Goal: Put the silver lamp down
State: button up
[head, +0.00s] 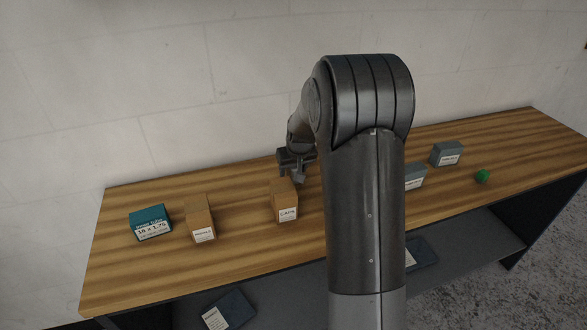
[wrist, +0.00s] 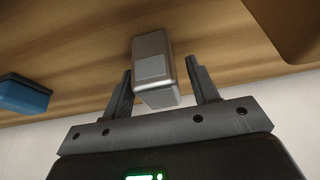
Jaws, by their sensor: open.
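The silver lamp (wrist: 151,62) is a small, rounded grey block with a paler panel on it. In the wrist view it lies between my gripper's two fingers, against the wooden bench top, and a gap shows beside each finger. My gripper (wrist: 159,76) is open around it. In the head view my gripper (head: 297,162) is low over the back of the bench, behind the box marked CAPS (head: 287,205). There the lamp cannot be made out clearly from the gripper.
On the wooden bench (head: 245,235), a teal box (head: 150,221) and a brown box (head: 199,218) stand to the left. Grey boxes (head: 447,153) (head: 414,176) and a green ball (head: 482,176) are to the right. A wall runs behind. My arm hides the bench's middle.

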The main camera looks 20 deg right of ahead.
jog(key=v, duration=1.2)
jog(key=s+a+r, duration=0.3)
jog(key=s+r, duration=0.1)
jog(key=s, duration=0.4)
jog(key=s+a+r, duration=0.3)
jog(key=s+r, duration=0.1)
jog(key=s, duration=0.3)
jog(key=s+a+f+t, duration=0.1)
jog(key=s+a, duration=0.2)
jog(key=s, duration=1.4)
jog(key=shift+s, duration=0.15)
jog(key=shift+o, duration=0.4)
